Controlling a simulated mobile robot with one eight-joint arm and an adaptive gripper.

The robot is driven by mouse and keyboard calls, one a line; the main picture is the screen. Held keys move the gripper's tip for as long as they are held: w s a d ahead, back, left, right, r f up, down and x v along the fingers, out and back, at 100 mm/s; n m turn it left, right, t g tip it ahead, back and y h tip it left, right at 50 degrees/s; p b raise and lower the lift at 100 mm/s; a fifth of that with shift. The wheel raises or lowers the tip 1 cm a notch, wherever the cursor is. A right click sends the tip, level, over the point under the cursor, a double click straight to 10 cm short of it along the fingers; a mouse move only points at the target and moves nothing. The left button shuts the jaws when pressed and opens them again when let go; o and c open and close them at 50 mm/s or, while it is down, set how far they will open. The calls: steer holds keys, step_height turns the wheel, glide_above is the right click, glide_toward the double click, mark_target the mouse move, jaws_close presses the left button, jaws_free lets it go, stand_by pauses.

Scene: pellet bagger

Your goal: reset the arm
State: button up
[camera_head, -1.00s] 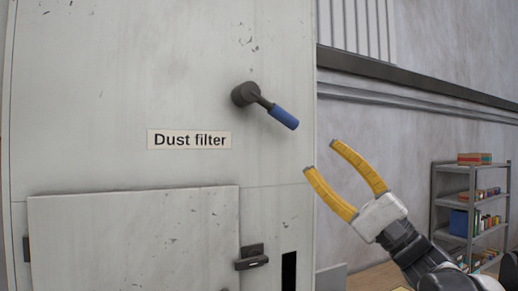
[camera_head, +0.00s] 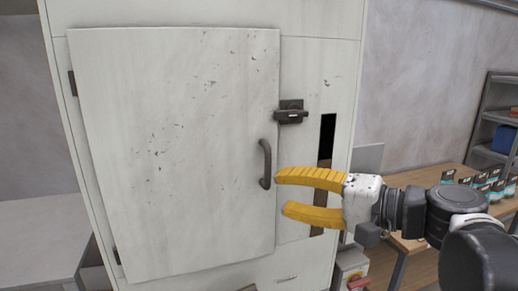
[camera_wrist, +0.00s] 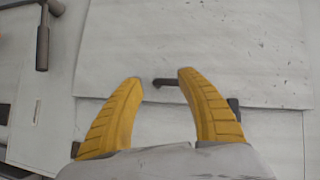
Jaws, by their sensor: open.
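My gripper (camera_head: 280,193) has two yellow fingers. They are open with nothing between them. In the head view the fingers point left, toward the dark door handle (camera_head: 265,165) on the machine's white door (camera_head: 180,140). The upper fingertip appears close to the handle; I cannot tell whether it touches. In the wrist view the gripper (camera_wrist: 158,80) shows both fingers spread, with a dark handle part (camera_wrist: 168,82) seen between and beyond the tips. The door looks closed.
A dark latch (camera_head: 291,113) sits at the door's upper right edge, beside a black slot (camera_head: 327,140). A wooden table (camera_head: 420,180) with several small bags stands at right, with a grey shelf (camera_head: 492,125) behind it. A dark lever (camera_wrist: 43,35) shows in the wrist view.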

steer(key=s+f+n+g+h+b, duration=0.1)
steer(key=s+f+h+b, duration=0.1)
steer(key=f, duration=0.6)
steer(key=s+f+g+h+b, duration=0.1)
steer(key=s+f+h+b, duration=0.1)
steer(key=f, duration=0.6)
steer(key=s+d+f+n+h+b, duration=0.2)
steer(key=d+f, duration=0.4)
steer(key=f, duration=0.4)
steer(key=s+d+f+n+h+b, duration=0.2)
steer(key=s+d+f+h+b, duration=0.2)
steer(key=f, duration=0.6)
steer(key=d+h+b, duration=0.2)
steer(key=d+h, duration=0.1)
steer(key=shift+d+f, duration=0.15)
steer(key=shift+f, duration=0.2)
steer(key=shift+s, duration=0.1)
